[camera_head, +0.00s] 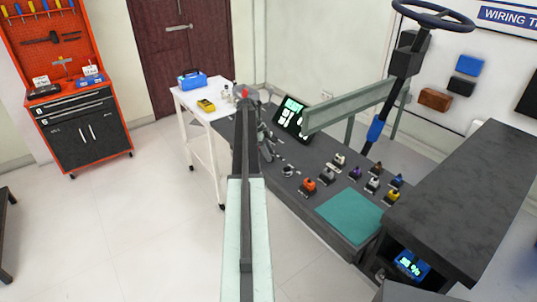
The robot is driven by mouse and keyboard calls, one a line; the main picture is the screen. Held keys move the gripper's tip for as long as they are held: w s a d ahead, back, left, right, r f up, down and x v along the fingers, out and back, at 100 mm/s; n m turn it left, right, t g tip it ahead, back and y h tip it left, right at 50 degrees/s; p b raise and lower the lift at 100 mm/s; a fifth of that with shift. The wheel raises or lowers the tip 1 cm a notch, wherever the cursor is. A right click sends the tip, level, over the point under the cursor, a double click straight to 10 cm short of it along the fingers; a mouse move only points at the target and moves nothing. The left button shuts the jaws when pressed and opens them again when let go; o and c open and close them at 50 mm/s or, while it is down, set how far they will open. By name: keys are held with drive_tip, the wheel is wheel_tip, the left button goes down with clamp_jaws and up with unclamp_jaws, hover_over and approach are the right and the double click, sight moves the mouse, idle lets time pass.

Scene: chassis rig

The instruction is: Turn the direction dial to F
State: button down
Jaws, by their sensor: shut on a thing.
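My arm reaches from the bottom of the picture over the left part of the dark control bench (289,209). My gripper (267,154) is low over the bench's left side, beside the arm. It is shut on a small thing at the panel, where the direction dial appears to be. The dial is hidden by the fingers and the arm, and its pointer and the letter F cannot be made out. A small round dark knob (287,171) is on the panel just right of the gripper.
A lit screen (290,117) stands behind the gripper, with a grey-green beam (350,107) to its right. Several coloured connectors, including an orange one (308,187), and a teal mat (349,217) lie to the right. A white cart (205,112) stands at left.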

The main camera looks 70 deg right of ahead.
drive_tip(key=c, duration=0.9)
unclamp_jaws()
drive_tip(key=shift+w, duration=0.1)
drive_tip(key=shift+c, duration=0.2)
drive_tip(key=shift+r, duration=0.1)
drive_tip(key=p+v, duration=0.7)
drive_tip(key=shift+w+r, duration=0.2)
drive_tip(key=shift+r, duration=0.05)
